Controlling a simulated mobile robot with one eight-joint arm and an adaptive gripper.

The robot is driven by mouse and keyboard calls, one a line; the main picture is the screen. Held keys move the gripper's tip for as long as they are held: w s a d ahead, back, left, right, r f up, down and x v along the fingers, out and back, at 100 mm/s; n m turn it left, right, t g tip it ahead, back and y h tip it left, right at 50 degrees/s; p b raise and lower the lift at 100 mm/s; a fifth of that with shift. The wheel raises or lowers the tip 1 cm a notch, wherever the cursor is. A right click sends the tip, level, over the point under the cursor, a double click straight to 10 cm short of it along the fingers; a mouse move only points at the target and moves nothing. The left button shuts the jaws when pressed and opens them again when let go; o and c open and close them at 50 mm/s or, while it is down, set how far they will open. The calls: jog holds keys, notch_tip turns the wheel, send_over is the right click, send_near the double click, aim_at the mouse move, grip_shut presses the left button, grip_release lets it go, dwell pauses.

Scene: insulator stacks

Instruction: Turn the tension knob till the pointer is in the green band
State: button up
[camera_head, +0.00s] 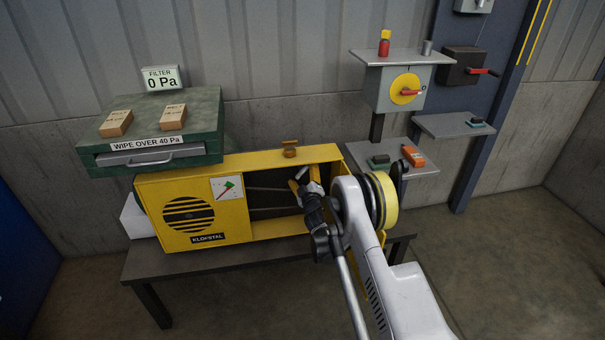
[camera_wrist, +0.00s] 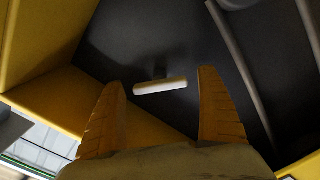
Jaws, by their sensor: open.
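A white square plate (camera_head: 227,188) on the front of the yellow housing (camera_head: 270,226) bears a green patch and a thin reddish line. It is too small to tell whether the line lies within the green. My gripper (camera_head: 302,182) is at the right end of the housing's dark opening. In the wrist view, my gripper (camera_wrist: 163,78) is open, with a pale bar-shaped knob (camera_wrist: 160,87) on a short dark stem beyond and between its fingertips. The fingers do not appear to touch it. In the head view my gripper and arm hide this knob.
A yellow wheel (camera_head: 388,205) is at the housing's right end, partly behind my arm. Dark curved lines (camera_wrist: 240,60) run inside the housing. A green filter box (camera_head: 205,135) stands behind left. Shelves (camera_head: 390,157) with small items are at right.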

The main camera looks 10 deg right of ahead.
jog(key=s, duration=0.7)
jog(key=shift+s, duration=0.25)
jog(key=shift+s+f, duration=0.1)
